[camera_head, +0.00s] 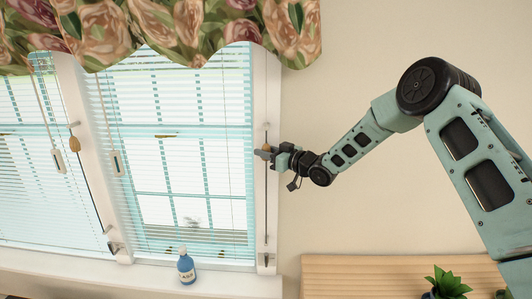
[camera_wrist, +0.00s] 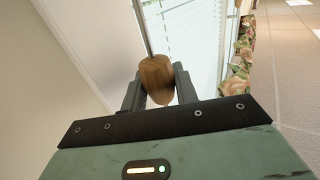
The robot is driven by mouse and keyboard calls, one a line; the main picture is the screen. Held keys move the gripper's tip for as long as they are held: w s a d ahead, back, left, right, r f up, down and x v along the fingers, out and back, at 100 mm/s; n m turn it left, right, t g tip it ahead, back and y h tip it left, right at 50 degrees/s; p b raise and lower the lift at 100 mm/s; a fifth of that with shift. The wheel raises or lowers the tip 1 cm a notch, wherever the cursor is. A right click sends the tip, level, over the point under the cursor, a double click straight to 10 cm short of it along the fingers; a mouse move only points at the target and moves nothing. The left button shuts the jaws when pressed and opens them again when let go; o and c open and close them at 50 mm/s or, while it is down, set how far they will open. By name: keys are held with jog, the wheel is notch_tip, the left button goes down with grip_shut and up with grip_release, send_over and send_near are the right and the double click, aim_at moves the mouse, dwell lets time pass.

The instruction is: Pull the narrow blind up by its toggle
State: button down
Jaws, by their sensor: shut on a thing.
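My gripper (camera_head: 265,154) is shut on a brown wooden toggle (camera_head: 266,148) at the right side of the window. In the wrist view the toggle (camera_wrist: 155,72) sits between the two fingers of my gripper (camera_wrist: 158,88), with a thin cord running from its far end. The right-hand blind (camera_head: 180,120) hangs lowered, its slats reaching almost to the sill. The left-hand blind (camera_head: 25,150) is also down and is cut off by the frame. Its full width is hidden, so I cannot compare the two.
Another wooden toggle (camera_head: 74,143) hangs between the blinds. Pale pulls (camera_head: 58,160) hang over the slats. A blue bottle (camera_head: 186,266) stands on the sill (camera_head: 140,284). A floral valance (camera_head: 190,30) covers the top. A plant (camera_head: 447,284) stands by a wooden surface (camera_head: 370,270) at lower right.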

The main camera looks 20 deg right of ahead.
aim_at(267, 244)
notch_tip(267, 244, down, 34)
jog(key=b, duration=2.8)
jog(key=shift+s+f+b, duration=0.1)
jog(key=shift+f+b, duration=0.1)
jog(key=shift+b, duration=0.15)
jog(key=shift+f, duration=0.1)
jog(key=c, duration=1.4)
grip_release()
jog(key=shift+o, duration=0.2)
jog(key=shift+s+d, duration=0.1)
jog(key=shift+d, duration=0.05)
jog(key=b+v, duration=0.2)
jog(key=v, duration=1.5)
